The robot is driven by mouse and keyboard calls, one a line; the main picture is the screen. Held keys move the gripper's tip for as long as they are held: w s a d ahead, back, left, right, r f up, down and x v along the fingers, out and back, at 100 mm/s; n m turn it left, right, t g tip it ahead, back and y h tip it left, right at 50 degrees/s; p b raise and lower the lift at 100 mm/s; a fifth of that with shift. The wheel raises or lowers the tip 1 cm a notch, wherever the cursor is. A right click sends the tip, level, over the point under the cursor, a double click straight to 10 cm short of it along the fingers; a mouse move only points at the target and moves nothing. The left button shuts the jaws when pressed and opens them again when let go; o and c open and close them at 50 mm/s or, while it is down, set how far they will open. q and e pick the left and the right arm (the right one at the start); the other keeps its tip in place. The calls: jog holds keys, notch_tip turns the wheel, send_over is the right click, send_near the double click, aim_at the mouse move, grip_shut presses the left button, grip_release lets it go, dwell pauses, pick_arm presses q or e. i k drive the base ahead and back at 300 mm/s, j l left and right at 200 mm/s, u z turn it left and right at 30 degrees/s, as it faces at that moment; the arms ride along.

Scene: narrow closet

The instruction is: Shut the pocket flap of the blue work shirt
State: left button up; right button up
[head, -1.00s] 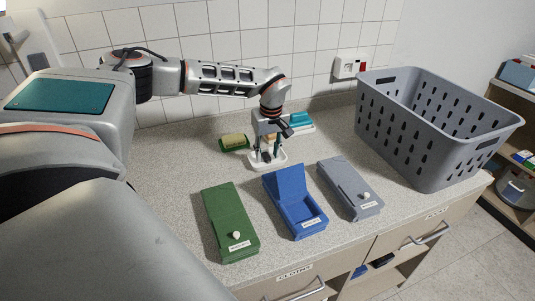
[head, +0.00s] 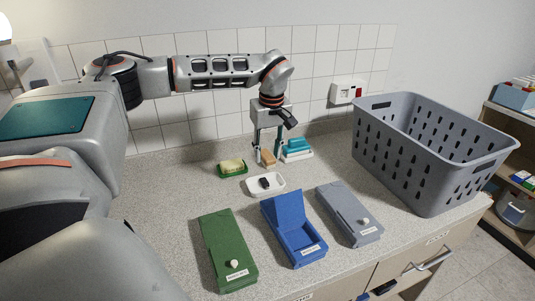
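The blue work shirt (head: 308,246) lies folded on the counter at centre. Its pocket flap (head: 286,210) stands raised at the far end, so the pocket lies open toward the front. A small white label shows at its front edge. My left gripper (head: 267,161) is open, pointing down behind the white dish and beyond the shirt, apart from the flap. A brown block shows between its fingers but appears to stand behind them. My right gripper is not in view.
A green folded item (head: 228,250) and a grey one (head: 349,213), both shut, flank the shirt. A white dish (head: 254,190) holds a small dark thing. A green sponge tray (head: 232,174) and teal stack (head: 297,148) sit behind. A grey basket (head: 404,187) stands right.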

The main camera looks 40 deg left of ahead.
aim_at(289, 206)
jog(key=k+l, duration=0.25)
jog(key=k, duration=0.25)
jog(key=k+l, duration=0.25)
jog(key=k, duration=0.2)
